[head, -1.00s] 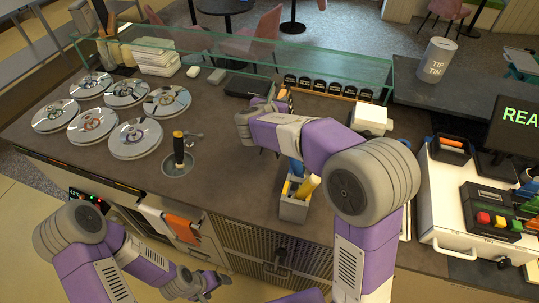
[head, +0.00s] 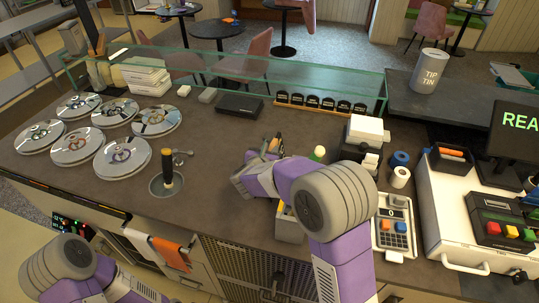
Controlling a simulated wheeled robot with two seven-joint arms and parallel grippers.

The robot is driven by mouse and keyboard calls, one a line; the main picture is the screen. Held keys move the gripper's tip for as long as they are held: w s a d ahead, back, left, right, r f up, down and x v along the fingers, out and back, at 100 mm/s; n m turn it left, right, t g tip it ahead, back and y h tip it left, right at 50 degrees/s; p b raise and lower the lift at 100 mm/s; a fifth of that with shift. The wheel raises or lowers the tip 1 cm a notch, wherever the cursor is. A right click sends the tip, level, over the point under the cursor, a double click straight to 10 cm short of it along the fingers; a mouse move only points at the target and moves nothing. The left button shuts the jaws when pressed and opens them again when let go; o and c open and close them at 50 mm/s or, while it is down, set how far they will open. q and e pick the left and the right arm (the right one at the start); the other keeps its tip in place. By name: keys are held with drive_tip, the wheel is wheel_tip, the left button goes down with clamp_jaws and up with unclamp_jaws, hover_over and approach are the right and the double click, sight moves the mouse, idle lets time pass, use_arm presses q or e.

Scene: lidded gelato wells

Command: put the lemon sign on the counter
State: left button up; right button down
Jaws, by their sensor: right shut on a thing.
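My right gripper (head: 272,147) is over the middle of the counter (head: 215,135), its forearm partly covering what lies beyond. It is shut on a small dark thing, apparently the lemon sign, mostly hidden by the fingers; I cannot read its label. A wooden rack with several black signs (head: 320,104) stands at the back of the counter, behind the gripper and apart from it. My left arm shows at the bottom left; its gripper is outside the picture.
Several round lidded wells (head: 122,157) fill the counter's left. A dipper well with a dark-handled scoop (head: 168,170) stands left of the gripper. A black flat box (head: 239,105) and the glass guard (head: 200,70) are behind. A calculator-like device (head: 396,225) and till (head: 470,225) are right.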

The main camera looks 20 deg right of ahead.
drive_tip(key=shift+f, duration=0.3)
drive_tip(key=shift+f, duration=0.15)
drive_tip(key=c, duration=0.9)
unclamp_jaws()
drive_tip(key=shift+a+r, duration=0.1)
drive_tip(key=shift+r, duration=0.15)
drive_tip(key=v, duration=1.2)
drive_tip(key=shift+f, duration=0.15)
